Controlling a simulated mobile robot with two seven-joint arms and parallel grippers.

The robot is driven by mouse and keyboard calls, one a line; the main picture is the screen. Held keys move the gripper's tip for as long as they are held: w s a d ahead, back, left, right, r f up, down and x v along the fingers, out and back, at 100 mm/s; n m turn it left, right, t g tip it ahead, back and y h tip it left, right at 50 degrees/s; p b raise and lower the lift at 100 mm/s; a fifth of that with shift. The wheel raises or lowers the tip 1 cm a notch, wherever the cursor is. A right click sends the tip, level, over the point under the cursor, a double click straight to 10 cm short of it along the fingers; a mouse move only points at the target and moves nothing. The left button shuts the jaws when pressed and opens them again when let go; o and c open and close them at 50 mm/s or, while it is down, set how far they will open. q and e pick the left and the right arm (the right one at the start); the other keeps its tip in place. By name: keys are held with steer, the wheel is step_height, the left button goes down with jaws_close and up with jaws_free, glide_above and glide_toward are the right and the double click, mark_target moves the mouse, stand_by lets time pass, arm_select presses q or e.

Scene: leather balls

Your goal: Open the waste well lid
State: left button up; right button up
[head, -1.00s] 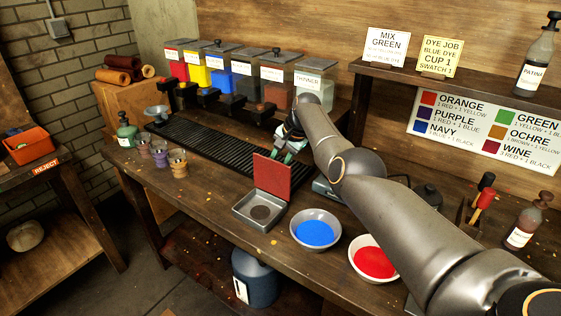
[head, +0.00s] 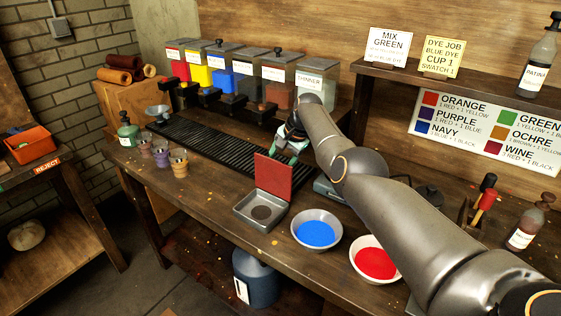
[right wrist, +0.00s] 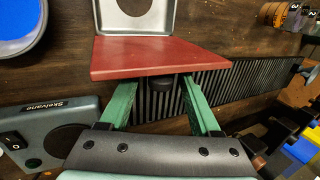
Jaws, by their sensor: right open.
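The waste well (head: 245,213) is a square grey metal tray with a round drain, set in the front of the bench. Its red lid (head: 273,178) stands upright at the tray's back edge, so the well is uncovered. My right gripper (head: 291,150) is just behind the lid, partly hidden by it. In the right wrist view the right gripper (right wrist: 158,90) has its two green fingers spread apart near the edge of the lid (right wrist: 160,54). A dark knob (right wrist: 160,84) shows between the fingers, not gripped. My left gripper is not in view.
A blue bowl (head: 317,231) and a red bowl (head: 374,262) stand right of the well. Behind are a black ribbed mat (head: 222,153) and dye dispensers (head: 245,80). Small cups (head: 162,158) stand left.

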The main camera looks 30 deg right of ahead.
steer(key=shift+p+v, duration=1.25)
steer(key=shift+r, duration=0.4)
steer(key=v, duration=0.9)
steer(key=shift+s, duration=0.2)
